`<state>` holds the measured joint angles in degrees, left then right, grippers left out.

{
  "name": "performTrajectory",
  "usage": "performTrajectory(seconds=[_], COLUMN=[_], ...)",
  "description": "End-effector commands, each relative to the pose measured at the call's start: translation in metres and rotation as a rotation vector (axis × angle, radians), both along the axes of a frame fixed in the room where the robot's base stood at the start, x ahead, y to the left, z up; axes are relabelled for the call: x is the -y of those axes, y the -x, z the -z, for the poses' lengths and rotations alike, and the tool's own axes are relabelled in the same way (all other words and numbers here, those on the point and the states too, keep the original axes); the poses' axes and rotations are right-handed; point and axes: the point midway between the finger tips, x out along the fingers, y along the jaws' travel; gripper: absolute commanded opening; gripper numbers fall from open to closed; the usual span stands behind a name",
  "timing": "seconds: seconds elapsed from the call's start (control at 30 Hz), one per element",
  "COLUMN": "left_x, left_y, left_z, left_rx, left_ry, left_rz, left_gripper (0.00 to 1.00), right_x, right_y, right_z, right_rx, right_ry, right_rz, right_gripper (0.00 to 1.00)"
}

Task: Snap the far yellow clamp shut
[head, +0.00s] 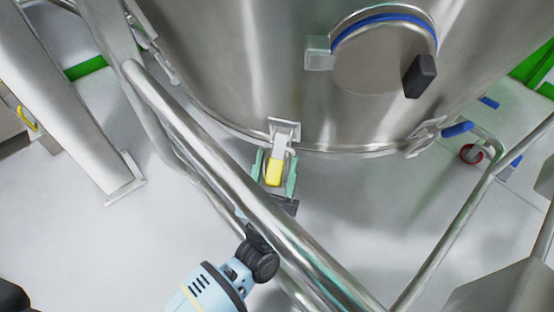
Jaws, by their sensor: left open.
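A yellow-handled clamp (274,172) hangs from a metal bracket on the lower rim of the large steel vessel (235,70), at the middle of the head view. Its yellow tab points down and sits away from the vessel wall. My left gripper (274,180) has its green fingers on either side of the yellow tab. The fingers are apart, and I cannot tell whether either touches the tab. My left arm comes up from the bottom, partly hidden behind a steel rail. My right gripper is not in the view.
A thick steel rail (215,155) crosses diagonally in front of my left arm. Another rail (450,240) rises at the right. A round port with a blue ring (385,18) and black knob is on the vessel. Blue-handled clamp hardware (457,129) is at right. Pale floor lies below.

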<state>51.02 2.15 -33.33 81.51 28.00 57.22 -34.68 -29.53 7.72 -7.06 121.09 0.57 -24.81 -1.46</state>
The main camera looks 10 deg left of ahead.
Motion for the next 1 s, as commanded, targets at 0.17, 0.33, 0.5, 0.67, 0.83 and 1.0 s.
performTrajectory(seconds=[0.17, 0.33, 0.5, 0.67, 0.83, 1.0], left_x=[0.001, 0.0, 0.0, 0.0, 0.0, 0.0], left_y=[-0.007, -0.008, -0.008, -0.008, -0.008, -0.008], left_z=[-0.008, -0.009, -0.009, -0.009, -0.008, -0.008], left_rx=[0.001, 0.0, 0.0, 0.0, 0.0, -0.001], left_ry=[0.001, 0.0, 0.0, 0.0, 0.0, 0.0], left_rz=[0.001, 0.0, 0.0, 0.0, 0.0, 0.0], left_gripper=[0.49, 0.49, 0.4, 0.19, 0.0, 0.0], right_x=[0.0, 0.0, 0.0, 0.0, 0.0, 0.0], right_y=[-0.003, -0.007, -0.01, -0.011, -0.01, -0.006], right_z=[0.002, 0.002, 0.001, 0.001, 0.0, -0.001], right_rx=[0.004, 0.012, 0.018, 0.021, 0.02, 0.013], right_ry=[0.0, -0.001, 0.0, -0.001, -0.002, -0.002], right_rz=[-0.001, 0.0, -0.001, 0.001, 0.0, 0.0], right_gripper=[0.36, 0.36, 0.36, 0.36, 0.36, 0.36])
